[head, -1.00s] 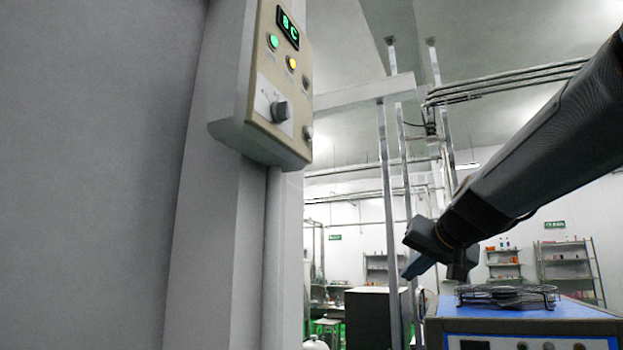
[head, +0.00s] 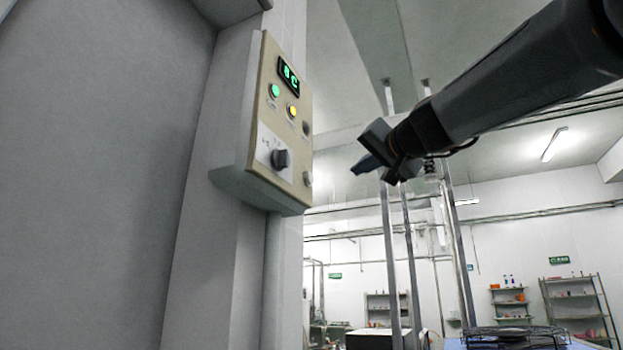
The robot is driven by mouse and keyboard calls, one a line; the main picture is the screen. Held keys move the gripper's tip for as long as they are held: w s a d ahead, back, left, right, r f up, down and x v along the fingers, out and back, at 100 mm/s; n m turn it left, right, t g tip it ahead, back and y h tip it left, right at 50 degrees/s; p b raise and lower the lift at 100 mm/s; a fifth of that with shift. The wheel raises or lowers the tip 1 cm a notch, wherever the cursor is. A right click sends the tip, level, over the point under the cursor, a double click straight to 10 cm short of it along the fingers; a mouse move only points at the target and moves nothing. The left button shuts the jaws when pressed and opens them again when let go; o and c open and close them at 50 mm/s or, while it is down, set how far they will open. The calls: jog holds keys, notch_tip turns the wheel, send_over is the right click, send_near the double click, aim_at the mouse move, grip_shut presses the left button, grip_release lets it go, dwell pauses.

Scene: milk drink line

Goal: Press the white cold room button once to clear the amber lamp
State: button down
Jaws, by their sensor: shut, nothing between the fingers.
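The beige control panel (head: 279,201) is fixed to the grey wall at centre left in the head view. Its display (head: 288,75) glows green. Below it a green lamp (head: 274,91) and the amber lamp (head: 292,110) are both lit. A dark rotary knob (head: 281,158) sits lower on a pale plate. A small white button (head: 308,178) is at the panel's lower right edge, seen at a steep angle. A darker round part (head: 306,129) is above it. My gripper (head: 364,168) is shut and empty, to the right of the panel and apart from it, near the white button's height.
A grey conduit (head: 272,270) runs down below the panel. Upright metal posts (head: 408,260) stand behind my gripper. A dark wire rack (head: 515,338) is at the lower right. Open air lies between gripper and panel.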

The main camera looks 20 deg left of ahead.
aim_at(310, 178)
jog(key=a+p, duration=0.4)
jog(key=a, duration=0.4)
jog(key=shift+w+a, duration=0.35)
jog(key=shift+a, duration=0.05)
dwell(2.0)
jog(key=shift+a, duration=0.4)
jog(key=shift+w+a+p, duration=0.1)
jog(key=shift+a+p, duration=0.3)
jog(key=shift+a, duration=0.05)
dwell(0.6)
jog(key=shift+d, duration=0.1)
jog(key=shift+d+b, duration=0.5)
jog(key=shift+d, duration=0.25)
